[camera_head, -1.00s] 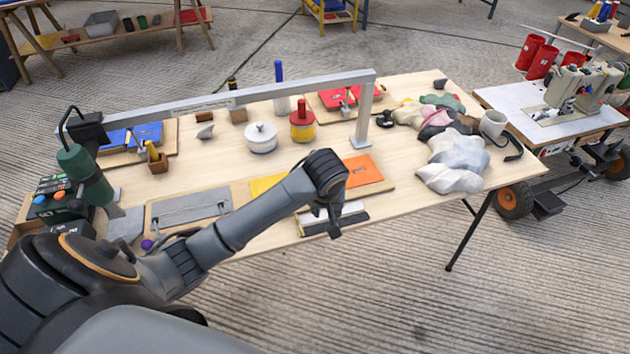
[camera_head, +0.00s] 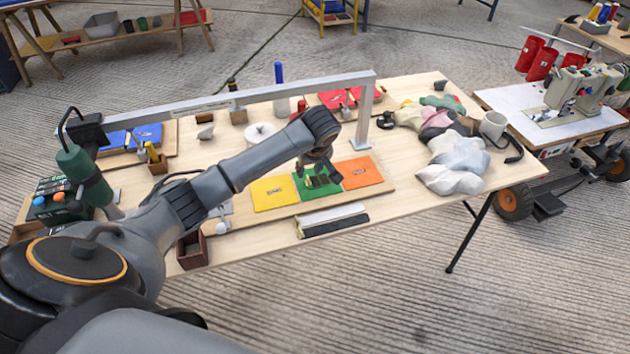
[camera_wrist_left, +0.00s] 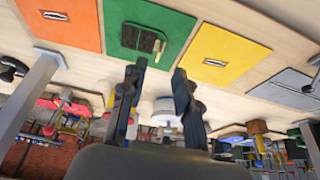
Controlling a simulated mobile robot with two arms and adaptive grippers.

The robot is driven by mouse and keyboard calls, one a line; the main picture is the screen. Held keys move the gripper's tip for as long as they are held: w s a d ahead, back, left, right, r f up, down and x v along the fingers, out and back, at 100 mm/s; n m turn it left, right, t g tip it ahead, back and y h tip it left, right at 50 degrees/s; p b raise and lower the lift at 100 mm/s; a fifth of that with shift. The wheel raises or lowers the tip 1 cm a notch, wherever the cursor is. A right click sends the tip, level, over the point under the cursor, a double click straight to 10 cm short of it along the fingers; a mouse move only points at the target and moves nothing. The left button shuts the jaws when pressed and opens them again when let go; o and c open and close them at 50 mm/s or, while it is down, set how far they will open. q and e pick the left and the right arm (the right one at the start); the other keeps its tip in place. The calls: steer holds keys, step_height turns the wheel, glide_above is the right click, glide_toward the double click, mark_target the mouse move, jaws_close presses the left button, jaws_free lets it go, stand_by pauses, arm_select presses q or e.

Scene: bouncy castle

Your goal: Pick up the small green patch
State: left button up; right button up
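A green square (camera_head: 308,192) lies on a wooden board between a yellow square (camera_head: 270,193) and an orange square (camera_head: 362,172). In the left wrist view the green square (camera_wrist_left: 171,29) carries a small dark green patch (camera_wrist_left: 129,36) with a small tan piece beside it. My left gripper (camera_head: 318,172) is above the green square and partly hides it. In the left wrist view the left gripper (camera_wrist_left: 158,67) shows two fingers apart with nothing between them, pointing toward the green square. My right gripper is not in view.
A grey metal frame (camera_head: 240,97) spans the table behind my arm. A black-and-white strip (camera_head: 333,222) lies in front of the board. The right front tabletop is clear.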

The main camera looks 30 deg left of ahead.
mark_target(308, 178)
arm_select(q)
steer(key=shift+x, duration=2.75)
steer(key=shift+w, duration=0.15)
steer(key=shift+d, duration=0.1)
jaws_close()
